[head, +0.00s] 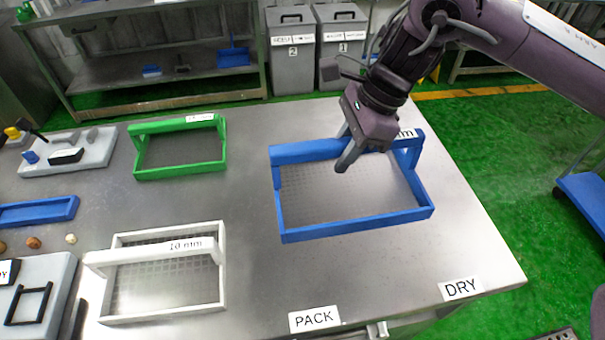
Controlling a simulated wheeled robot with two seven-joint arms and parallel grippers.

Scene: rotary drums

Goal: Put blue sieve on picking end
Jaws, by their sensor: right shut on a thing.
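The blue sieve (355,228) is a rectangular frame with a mesh bottom and a raised handle bar along its far side. It is at the right part of the steel table, above the "DRY" label side. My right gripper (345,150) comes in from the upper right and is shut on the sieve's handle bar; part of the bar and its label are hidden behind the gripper. I cannot tell whether the sieve touches the table. My left gripper is not in view. No spot marked as a picking end can be read.
A green sieve (180,156) and a white sieve (165,292) stand on the table (255,200) to the left. "PACK" (314,319) and "DRY" (460,288) labels are at the front edge. A blue tray (38,212) lies far left. Two grey bins (292,60) stand behind.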

